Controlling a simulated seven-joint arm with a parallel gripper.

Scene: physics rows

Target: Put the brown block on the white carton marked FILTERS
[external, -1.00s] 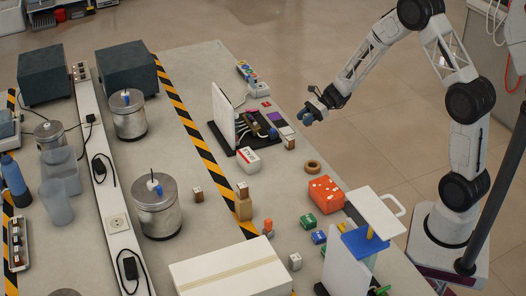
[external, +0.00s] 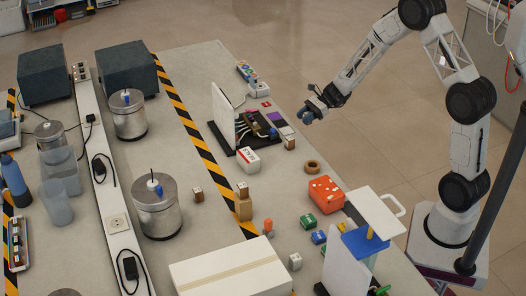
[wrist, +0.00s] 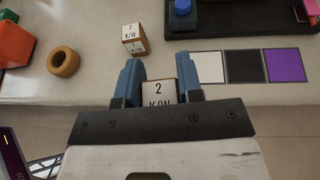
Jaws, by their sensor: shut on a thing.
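My gripper (external: 306,117) is raised in the air beyond the table's right edge in the external view. In the wrist view its blue fingers (wrist: 160,85) are shut on a brown block (wrist: 158,92) with a white face lettered "2 K/W". The block's lower part is hidden by the gripper body. A small white carton (external: 248,160) with a red-marked side lies on the table, left of and below the gripper in the external view. Its lettering is too small to read. It is not in the wrist view.
A similar "2 K/W" block (wrist: 133,38) stands on the table near its edge, also in the external view (external: 290,143). A tape ring (external: 313,167) and an orange box (external: 326,194) are nearby. A white upright panel (external: 223,117) with a wired board stands behind the carton.

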